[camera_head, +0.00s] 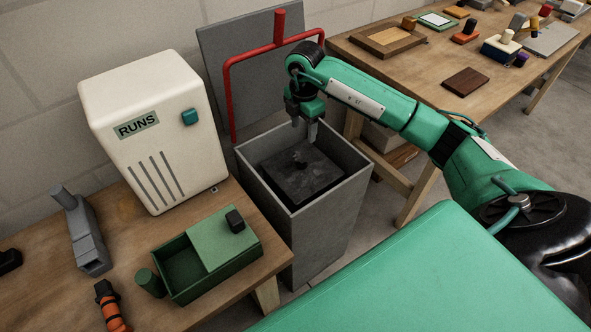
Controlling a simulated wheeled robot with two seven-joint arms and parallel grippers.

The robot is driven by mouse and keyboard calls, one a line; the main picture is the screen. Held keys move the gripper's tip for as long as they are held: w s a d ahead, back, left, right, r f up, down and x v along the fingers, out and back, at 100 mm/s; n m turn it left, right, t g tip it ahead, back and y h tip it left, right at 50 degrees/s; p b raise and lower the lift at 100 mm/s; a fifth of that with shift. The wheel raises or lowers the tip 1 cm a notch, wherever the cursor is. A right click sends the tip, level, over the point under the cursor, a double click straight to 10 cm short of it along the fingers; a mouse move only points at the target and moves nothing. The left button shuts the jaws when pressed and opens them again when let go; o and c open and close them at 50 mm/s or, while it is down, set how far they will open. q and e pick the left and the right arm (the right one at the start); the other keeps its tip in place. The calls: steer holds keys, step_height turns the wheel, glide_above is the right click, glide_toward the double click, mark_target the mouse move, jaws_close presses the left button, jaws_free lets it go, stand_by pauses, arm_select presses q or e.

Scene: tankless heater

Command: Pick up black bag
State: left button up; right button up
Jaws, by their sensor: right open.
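A black, roughly square item with a small raised knob on top, which looks like the black bag (300,178), sits inside a tall grey open-topped bin (322,220). Its underside is hidden by the bin walls. My right gripper (305,130) reaches in from the right and points down over the back part of the bin, above the black bag. Its fingers are apart and empty, and I see no contact with the bag. My left gripper is not in view.
A red pipe frame (279,45) and grey panel (228,62) stand behind the bin. A cream heater (150,110), green box (205,260) and tools sit on the left table (60,300). The right table (400,85) holds several small items.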

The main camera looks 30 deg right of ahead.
mark_target(302, 158)
step_height(302, 158, down, 8)
steer(key=shift+s+a+f+b, duration=0.1)
steer(key=shift+s+b, duration=0.05)
steer(key=shift+b, duration=0.15)
step_height(302, 158, down, 4)
steer(key=shift+f, duration=0.5)
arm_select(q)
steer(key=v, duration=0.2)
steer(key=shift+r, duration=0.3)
arm_select(e)
jaws_close()
steer(key=shift+r, duration=0.1)
